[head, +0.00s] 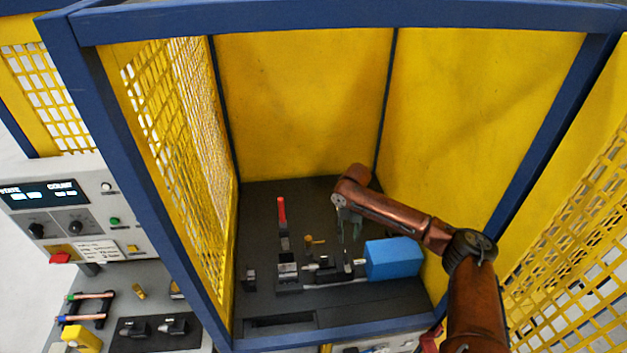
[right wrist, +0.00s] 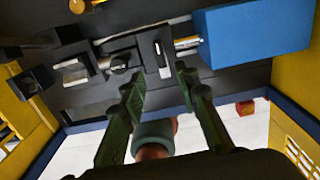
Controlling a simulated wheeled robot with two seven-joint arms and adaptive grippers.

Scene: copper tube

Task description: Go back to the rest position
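My right arm reaches into the yellow-walled cell from the right. Its gripper (head: 350,226) hangs over the bench fixture, just left of the blue block (head: 393,258). In the right wrist view the two green fingers (right wrist: 160,82) stand apart with nothing between them. Beyond their tips are the dark clamp fixture (right wrist: 97,62) and the blue block (right wrist: 250,35). A red-handled lever (head: 282,212) stands upright at the fixture's left. Two copper-coloured tubes (head: 97,295) lie on a black rack outside the cell at the lower left. My left gripper is not in view.
Blue frame posts (head: 160,200) and yellow mesh walls (head: 185,150) enclose the cell. The front looks open above a low blue rail (head: 330,334). A control panel (head: 70,215) with buttons and a display stands outside on the left.

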